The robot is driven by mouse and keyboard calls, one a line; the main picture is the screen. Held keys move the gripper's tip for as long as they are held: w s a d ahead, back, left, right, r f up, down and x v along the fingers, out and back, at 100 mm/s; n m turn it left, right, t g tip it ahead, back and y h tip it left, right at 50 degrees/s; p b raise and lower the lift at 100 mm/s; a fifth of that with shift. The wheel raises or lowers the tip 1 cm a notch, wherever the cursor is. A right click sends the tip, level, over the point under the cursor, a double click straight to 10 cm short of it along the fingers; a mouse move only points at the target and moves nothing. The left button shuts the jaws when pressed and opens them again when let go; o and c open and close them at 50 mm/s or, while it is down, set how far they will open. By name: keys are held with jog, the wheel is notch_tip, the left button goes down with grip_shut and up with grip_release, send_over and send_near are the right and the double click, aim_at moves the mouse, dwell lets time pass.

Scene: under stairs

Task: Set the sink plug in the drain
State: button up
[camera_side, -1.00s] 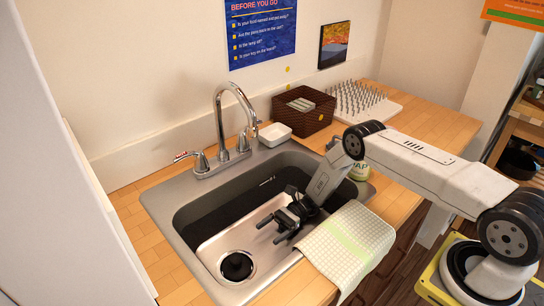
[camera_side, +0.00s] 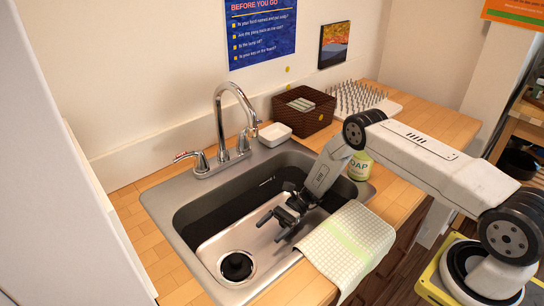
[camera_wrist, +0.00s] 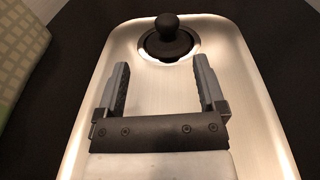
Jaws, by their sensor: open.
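The black sink plug (camera_side: 236,267) sits at the drain (camera_side: 222,277) in the floor of the steel sink, near its front left. In the wrist view the plug (camera_wrist: 168,39) shows its round knob on top and appears upright, with the drain's metal ring (camera_wrist: 144,52) visible around it. My gripper (camera_side: 270,228) is inside the sink, to the right of the plug and apart from it. In the wrist view my gripper (camera_wrist: 161,72) is open and empty, its fingers pointing toward the plug. How deep the plug sits cannot be told.
The sink's walls and rim (camera_side: 164,222) surround my gripper. The faucet (camera_side: 222,115) arches over the back. A checked towel (camera_side: 345,248) hangs over the front rim. A soap bottle (camera_side: 360,167), white dish (camera_side: 275,134) and brown basket (camera_side: 304,110) stand to the right and behind.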

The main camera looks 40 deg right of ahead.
jog(key=s+d+r+n+t+h, duration=0.1)
jog(key=s+d+r+n+h, duration=0.2)
jog(key=s+r+n+h, duration=0.5)
jog(key=s+d+r+n+t+h, duration=0.2)
jog(key=s+d+r+n+h, duration=0.2)
jog(key=s+r+n+h, duration=0.4)
notch_tip(320, 180, up, 5)
jog(key=shift+s+d+r+n+h, duration=0.2)
jog(key=shift+s+n+h, duration=0.1)
jog(key=shift+n+h, duration=0.2)
